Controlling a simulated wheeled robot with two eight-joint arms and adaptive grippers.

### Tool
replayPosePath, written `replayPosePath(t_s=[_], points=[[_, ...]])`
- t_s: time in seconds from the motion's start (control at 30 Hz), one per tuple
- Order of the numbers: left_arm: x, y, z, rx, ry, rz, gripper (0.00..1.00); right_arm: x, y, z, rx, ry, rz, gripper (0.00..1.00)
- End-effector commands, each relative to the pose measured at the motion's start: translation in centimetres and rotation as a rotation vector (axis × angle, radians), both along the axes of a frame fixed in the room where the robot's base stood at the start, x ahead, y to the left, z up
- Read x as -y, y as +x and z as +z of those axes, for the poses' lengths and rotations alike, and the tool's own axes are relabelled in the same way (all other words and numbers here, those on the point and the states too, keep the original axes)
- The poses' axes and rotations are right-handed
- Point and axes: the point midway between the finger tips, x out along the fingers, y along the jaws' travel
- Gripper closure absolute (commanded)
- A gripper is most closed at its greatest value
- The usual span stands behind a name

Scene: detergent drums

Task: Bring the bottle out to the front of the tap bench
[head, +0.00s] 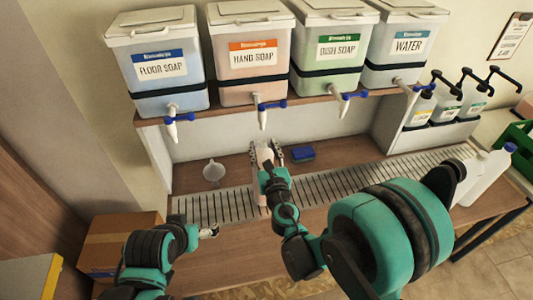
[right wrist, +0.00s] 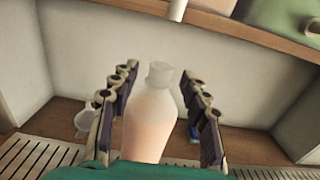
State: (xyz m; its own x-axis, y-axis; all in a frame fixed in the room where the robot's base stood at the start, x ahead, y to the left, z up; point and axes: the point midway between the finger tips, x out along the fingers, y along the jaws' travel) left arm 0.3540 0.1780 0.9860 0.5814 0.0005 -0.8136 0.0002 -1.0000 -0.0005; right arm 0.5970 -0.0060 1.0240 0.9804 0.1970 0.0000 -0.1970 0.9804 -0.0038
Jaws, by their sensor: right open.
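A translucent bottle with pink liquid and a pale cap (right wrist: 150,118) stands upright on the tap bench (head: 335,157), below the hand soap drum's tap. In the head view only a little of the bottle (head: 264,156) shows between the fingers. My right gripper (right wrist: 158,105) is open, with one finger on each side of the bottle. Gaps show between the fingers and the upper part of the bottle; its base is hidden. In the head view my right gripper (head: 267,154) points toward the back wall. My left gripper (head: 208,232) is low at the bench front, its jaws unclear.
Drums of floor soap (head: 160,68), hand soap (head: 253,59), dish soap (head: 335,49) and water (head: 408,46) stand on the shelf above. A white funnel (head: 214,171) and a blue sponge (head: 302,153) flank the bottle. A slotted drain grate (head: 330,183) runs along the front. White bottles (head: 490,175) stand right.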

Motion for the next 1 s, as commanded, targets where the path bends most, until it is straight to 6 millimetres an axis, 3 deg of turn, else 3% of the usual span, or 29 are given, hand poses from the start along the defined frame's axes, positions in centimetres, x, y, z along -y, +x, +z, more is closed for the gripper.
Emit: replayPosePath(t_s=[0.3,0.7,0.9,1.0], points=[[0.0,0.0,-0.9,0.0,0.0,0.0,0.15,-0.8,4.6,-0.1,-0.001,0.003,-0.001,0.54],[0.0,0.0,-1.0,0.0,0.0,0.0,0.15,-1.0,5.6,0.0,-0.001,0.004,-0.002,0.54],[0.0,0.0,-1.0,0.0,0.0,0.0,0.15,-1.1,5.6,0.0,-0.001,0.004,-0.001,1.0],[0.0,0.0,-1.0,0.0,0.0,0.0,0.15,-1.0,5.6,0.0,-0.001,0.004,-0.001,1.0]])
